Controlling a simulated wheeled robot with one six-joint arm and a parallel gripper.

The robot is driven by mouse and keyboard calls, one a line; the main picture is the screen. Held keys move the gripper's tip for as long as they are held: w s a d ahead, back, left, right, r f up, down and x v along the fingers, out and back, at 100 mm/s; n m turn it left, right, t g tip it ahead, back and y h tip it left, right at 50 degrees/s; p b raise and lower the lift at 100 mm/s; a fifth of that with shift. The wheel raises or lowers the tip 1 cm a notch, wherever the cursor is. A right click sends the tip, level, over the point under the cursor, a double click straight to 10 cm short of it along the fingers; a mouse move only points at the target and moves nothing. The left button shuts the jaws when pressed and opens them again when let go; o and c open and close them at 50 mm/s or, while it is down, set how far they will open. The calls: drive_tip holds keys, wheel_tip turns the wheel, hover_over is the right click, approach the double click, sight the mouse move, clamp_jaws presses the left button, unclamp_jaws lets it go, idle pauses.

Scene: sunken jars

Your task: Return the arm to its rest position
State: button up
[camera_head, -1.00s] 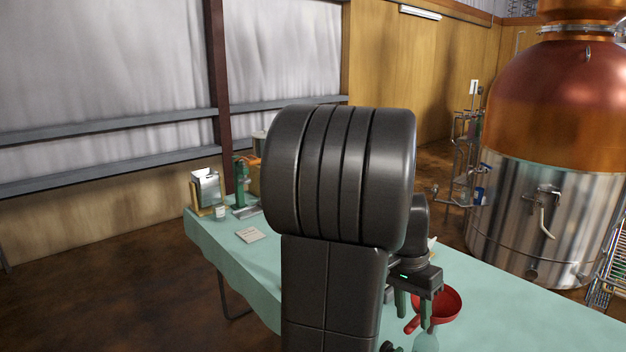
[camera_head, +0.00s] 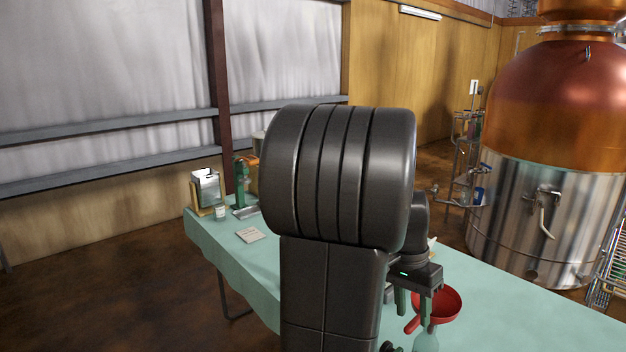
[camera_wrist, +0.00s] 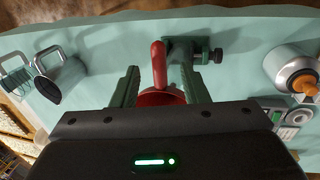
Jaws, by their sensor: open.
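My arm stands in the middle of the head view, its large dark grey link blocking much of the table. My gripper (camera_head: 413,303) hangs low over the teal table (camera_head: 520,305), to the right of that link. Its green fingers are apart with nothing held between them. A red funnel-like item (camera_head: 449,303) is beside and partly behind the fingers. In the wrist view my gripper (camera_wrist: 159,90) is open, and the red item's handle (camera_wrist: 159,62) shows between and beyond the fingers. The rest of the red item is mostly hidden by my gripper body.
A card (camera_head: 250,235) and a green device (camera_head: 240,185) are at the table's far left. A copper-topped tank (camera_head: 545,200) stands behind.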

sight(413, 321)
drive_tip(key=f, duration=0.3)
drive_tip(key=shift+s+d+f, duration=0.2)
drive_tip(key=shift+s+f, duration=0.15)
wheel_tip(413, 321, up, 10)
drive_tip(key=p, duration=0.7)
drive_tip(key=shift+p, duration=0.35)
